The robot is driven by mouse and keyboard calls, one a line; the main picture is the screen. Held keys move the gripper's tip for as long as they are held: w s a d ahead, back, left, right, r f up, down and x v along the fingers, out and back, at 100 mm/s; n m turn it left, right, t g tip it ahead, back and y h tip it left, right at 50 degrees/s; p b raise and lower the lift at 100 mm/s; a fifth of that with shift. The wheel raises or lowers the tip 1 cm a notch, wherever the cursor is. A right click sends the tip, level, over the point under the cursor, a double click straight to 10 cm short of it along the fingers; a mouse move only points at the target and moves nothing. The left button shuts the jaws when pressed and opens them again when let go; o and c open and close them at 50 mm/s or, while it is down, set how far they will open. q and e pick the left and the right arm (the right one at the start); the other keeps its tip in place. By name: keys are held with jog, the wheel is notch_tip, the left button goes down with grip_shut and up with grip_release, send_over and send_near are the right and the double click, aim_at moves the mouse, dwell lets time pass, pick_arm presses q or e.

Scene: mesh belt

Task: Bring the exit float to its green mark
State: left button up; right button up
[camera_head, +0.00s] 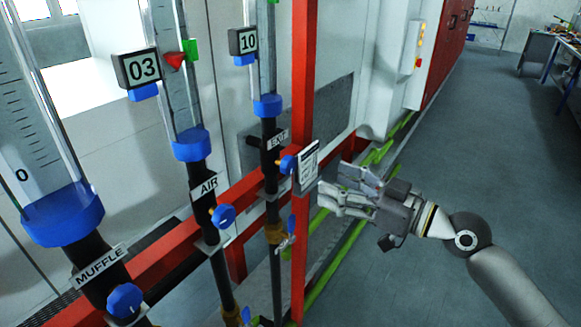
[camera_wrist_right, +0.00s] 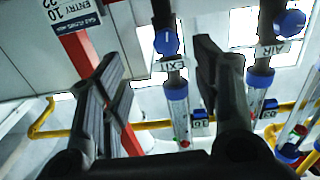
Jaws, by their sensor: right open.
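My right gripper (camera_head: 322,197) is open and empty, just right of the post and apart from the knob. The right wrist view looks upside down. There, the exit knob (camera_wrist_right: 167,41) shows between the spread fingers of my right gripper (camera_wrist_right: 158,55), beyond them, beside the exit tube (camera_wrist_right: 179,112). My left gripper is not seen.
The red post (camera_head: 303,75) and its card (camera_head: 307,165) stand between my right gripper and the exit knob. The air knob (camera_head: 223,216) and muffle knob (camera_head: 125,300) are further left. A red rail and green pipes run low.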

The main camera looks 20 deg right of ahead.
aim_at(292, 167)
jog(key=p+x, duration=0.1)
jog(key=x, duration=0.2)
jog(key=p+x, duration=0.2)
jog(key=x, duration=0.1)
jog(key=r+p+x, duration=0.1)
jog(key=p+x, duration=0.1)
jog(key=x, duration=0.1)
jog(key=shift+a, duration=0.5)
jog(key=shift+w+a+f, duration=0.1)
jog(key=shift+w+a, duration=0.3)
jog(key=shift+w, duration=0.05)
jog(key=shift+c, duration=0.5)
jog(key=c, duration=1)
